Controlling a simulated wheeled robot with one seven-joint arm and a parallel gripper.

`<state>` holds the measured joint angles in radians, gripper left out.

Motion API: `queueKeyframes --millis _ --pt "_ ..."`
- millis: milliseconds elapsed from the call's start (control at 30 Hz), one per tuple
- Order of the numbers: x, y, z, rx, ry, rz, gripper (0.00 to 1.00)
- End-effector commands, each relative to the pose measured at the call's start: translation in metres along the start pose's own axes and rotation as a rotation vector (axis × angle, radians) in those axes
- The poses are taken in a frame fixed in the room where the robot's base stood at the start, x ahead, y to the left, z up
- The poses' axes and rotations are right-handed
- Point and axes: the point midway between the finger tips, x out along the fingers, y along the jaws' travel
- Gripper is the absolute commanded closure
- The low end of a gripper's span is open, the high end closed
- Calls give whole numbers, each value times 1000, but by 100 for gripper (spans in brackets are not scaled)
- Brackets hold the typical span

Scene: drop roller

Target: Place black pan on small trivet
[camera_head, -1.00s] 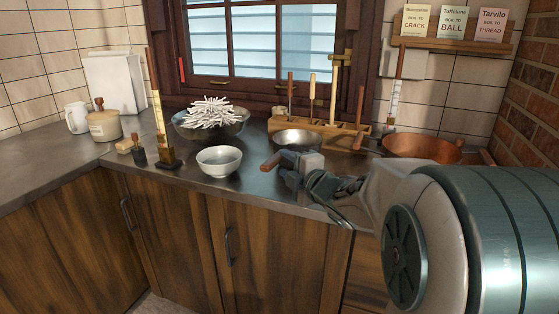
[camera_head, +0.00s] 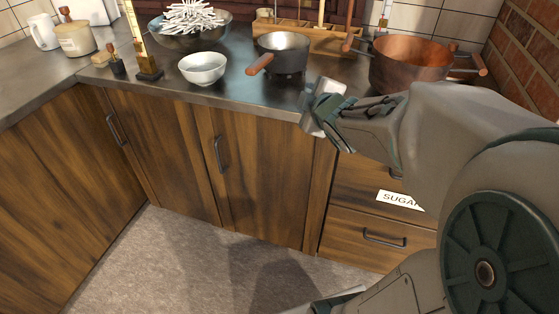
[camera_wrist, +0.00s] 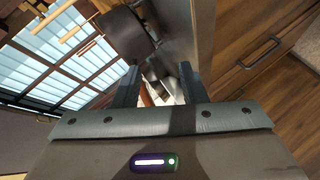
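The black pan (camera_head: 283,46) stands upright on the counter near the back rail, with its wooden handle (camera_head: 259,64) pointing to the front left. Short dark supports (camera_head: 288,73) show under the pan; they look like the small trivet, mostly hidden by the pan. My gripper (camera_head: 322,105) is at the counter's front edge, to the right and in front of the pan, apart from it. In the wrist view the two fingers (camera_wrist: 160,86) are spread with nothing held between them. A dark round shape beyond them looks like the pan (camera_wrist: 122,34).
A copper pot (camera_head: 410,65) stands to the right of the pan, close behind my arm. A white bowl (camera_head: 203,68) is to the left, with a larger bowl of white sticks (camera_head: 188,22) behind it. A wooden rack (camera_head: 325,38) lines the back. Cabinets (camera_head: 255,170) lie below the counter.

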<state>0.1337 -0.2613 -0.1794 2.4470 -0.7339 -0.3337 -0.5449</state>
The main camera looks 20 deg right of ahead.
Motion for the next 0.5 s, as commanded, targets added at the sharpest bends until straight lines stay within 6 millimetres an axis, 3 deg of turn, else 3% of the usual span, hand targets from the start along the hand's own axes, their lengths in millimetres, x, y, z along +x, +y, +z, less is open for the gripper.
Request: queueKeyframes --millis 267,500 --pt "-36 -80 29 490 -409 -252 62" --pt "-100 -157 21 822 -749 -494 62"
